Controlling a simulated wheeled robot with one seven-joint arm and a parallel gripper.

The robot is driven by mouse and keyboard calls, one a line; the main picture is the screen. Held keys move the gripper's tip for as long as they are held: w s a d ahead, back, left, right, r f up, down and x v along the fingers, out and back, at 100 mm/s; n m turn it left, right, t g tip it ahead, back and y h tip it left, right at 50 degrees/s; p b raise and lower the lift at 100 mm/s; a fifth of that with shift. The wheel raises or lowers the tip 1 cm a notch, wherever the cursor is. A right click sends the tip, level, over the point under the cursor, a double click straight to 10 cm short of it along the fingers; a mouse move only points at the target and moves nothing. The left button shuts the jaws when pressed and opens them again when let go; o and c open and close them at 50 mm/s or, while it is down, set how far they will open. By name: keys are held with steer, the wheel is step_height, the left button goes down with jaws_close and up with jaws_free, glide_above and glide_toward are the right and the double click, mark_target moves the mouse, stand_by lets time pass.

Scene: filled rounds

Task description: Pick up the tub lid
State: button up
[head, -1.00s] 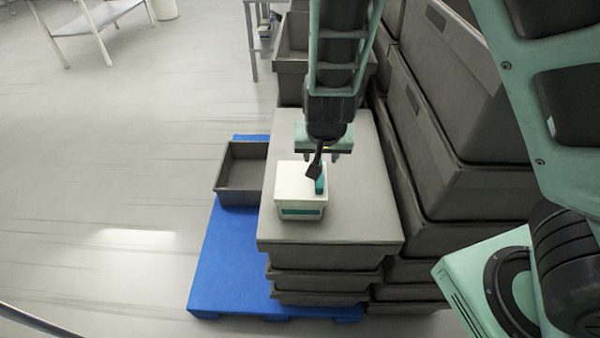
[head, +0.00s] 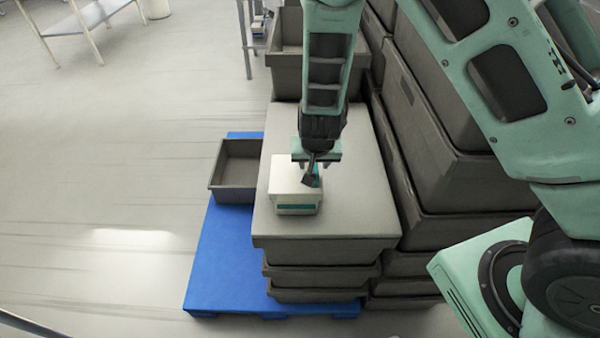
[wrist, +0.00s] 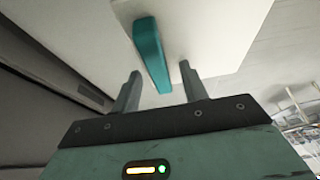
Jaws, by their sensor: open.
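The white tub lid (head: 291,172) sits on a small white tub (head: 284,209) with a teal band, on top of the grey crate stack. In the wrist view the lid (wrist: 215,38) fills the upper part, with its teal bar handle (wrist: 152,55) standing out toward me. My gripper (wrist: 158,72) is open, and the handle shows between its two fingers, with no visible grip on it. In the head view my gripper (head: 314,172) is over the right back part of the lid and partly hides the handle.
The tub stands on the flat top of a grey crate stack (head: 330,225) on a blue pallet (head: 215,270). An open grey bin (head: 236,168) is to the left. Tall stacked crates (head: 425,130) rise close on the right.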

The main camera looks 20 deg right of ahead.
stand_by(0.4)
jaws_close()
step_height(320, 180, up, 15)
steer(key=p, duration=0.7)
stand_by(0.4)
